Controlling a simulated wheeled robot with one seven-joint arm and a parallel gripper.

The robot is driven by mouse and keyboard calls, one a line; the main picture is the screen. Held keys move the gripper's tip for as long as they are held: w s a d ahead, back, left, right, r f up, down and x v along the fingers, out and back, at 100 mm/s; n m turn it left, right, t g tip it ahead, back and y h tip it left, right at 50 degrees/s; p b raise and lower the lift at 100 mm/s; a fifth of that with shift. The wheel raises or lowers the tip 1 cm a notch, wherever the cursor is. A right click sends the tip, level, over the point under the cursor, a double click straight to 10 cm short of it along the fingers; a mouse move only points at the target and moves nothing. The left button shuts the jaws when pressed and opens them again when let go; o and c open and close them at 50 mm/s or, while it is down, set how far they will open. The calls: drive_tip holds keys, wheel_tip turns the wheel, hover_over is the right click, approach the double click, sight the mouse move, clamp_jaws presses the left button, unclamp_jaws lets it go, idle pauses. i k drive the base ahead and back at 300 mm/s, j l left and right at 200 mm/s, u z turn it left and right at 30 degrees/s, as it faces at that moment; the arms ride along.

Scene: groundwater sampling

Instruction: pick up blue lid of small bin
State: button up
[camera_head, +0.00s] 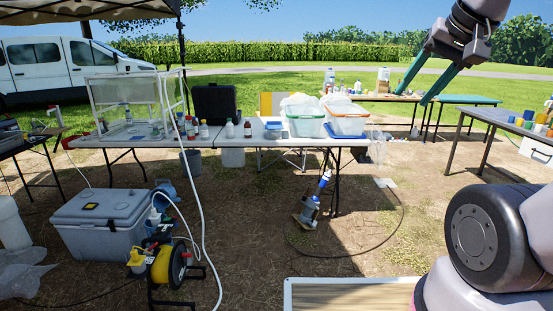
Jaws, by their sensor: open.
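A flat blue piece that looks like the lid (345,133) lies on the long white table, in front of the orange-rimmed bin (345,124). It is small in the picture, and its outline is partly hard to make out. A green-rimmed bin (305,128) stands to the left of the orange-rimmed one; both hold whitish, clear bags. My gripper (411,98) is at the upper right, its two long green fingers apart and pointing down-left. It appears empty and is to the right of the bins in the picture, apart from the lid.
The long white table (232,138) also carries several bottles, a black case (215,103) and a clear-sided frame. A blue-and-grey device (310,207) stands on the ground below it. A cooler (103,222) and yellow hose reel (170,265) occupy the left foreground. Bare ground lies in the middle.

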sight(268, 124)
drive_tip(key=i+u, duration=0.15)
drive_tip(key=i, duration=0.85)
drive_tip(key=i+l+u, duration=0.15)
drive_tip(key=i, duration=0.85)
drive_tip(key=i+j+u, duration=0.1)
drive_tip(key=i+u, duration=0.25)
drive_tip(key=i, duration=1.45)
drive_tip(key=i+j, duration=0.1)
drive_tip(key=i, duration=0.15)
